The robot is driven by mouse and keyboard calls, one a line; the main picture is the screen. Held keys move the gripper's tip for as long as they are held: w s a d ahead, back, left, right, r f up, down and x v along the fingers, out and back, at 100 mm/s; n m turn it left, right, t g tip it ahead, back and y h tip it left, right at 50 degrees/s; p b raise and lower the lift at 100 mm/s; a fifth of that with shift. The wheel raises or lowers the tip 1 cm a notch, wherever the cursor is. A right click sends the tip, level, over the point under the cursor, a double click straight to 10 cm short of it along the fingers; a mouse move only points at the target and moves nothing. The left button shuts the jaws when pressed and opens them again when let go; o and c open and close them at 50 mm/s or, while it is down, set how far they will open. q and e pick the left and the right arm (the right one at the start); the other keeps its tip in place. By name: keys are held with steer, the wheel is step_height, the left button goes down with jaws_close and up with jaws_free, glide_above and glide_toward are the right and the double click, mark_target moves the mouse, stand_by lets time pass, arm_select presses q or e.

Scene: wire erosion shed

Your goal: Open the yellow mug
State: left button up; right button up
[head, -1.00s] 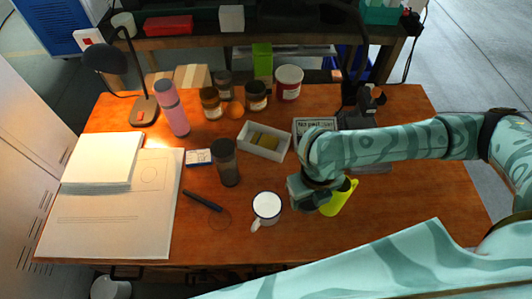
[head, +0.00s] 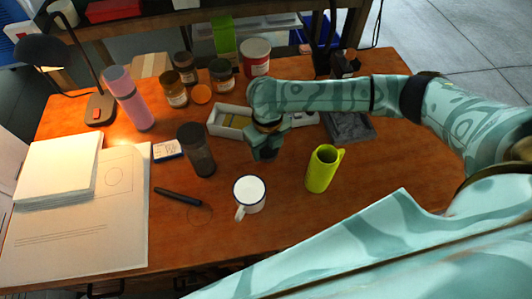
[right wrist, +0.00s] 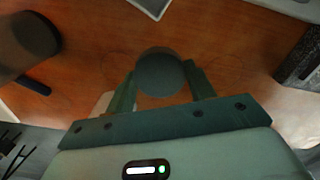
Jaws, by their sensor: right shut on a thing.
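The yellow mug (head: 321,172) stands upright on the right part of the table in the head view, its handle towards the right. Its top looks open, with a dark inside. My right gripper (head: 264,150) is left of the mug, above the table and apart from it. In the right wrist view, my right gripper (right wrist: 160,85) is shut on a round dark grey lid (right wrist: 159,72), held between its two fingers. The lid is hidden in the head view. The yellow mug does not show in the wrist view. My left gripper is out of view.
A white mug (head: 250,193) stands just in front of my right gripper. A dark tumbler (head: 197,152), a black marker (head: 178,196) and a white tray (head: 225,124) are close by. A dark grey box (head: 350,127) lies behind the yellow mug. Bare table lies around the yellow mug's front.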

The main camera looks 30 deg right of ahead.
mark_target(267, 149)
step_height(267, 149, down, 4)
steer(key=shift+w+r+b, duration=0.1)
steer(key=shift+w+b, duration=0.05)
steer(key=shift+b, duration=0.65)
steer(key=shift+r, duration=0.2)
steer(key=shift+f, duration=0.1)
steer(key=o, duration=1.1)
step_height(267, 149, up, 12)
steer(key=p, duration=0.5)
steer(key=shift+r, duration=0.2)
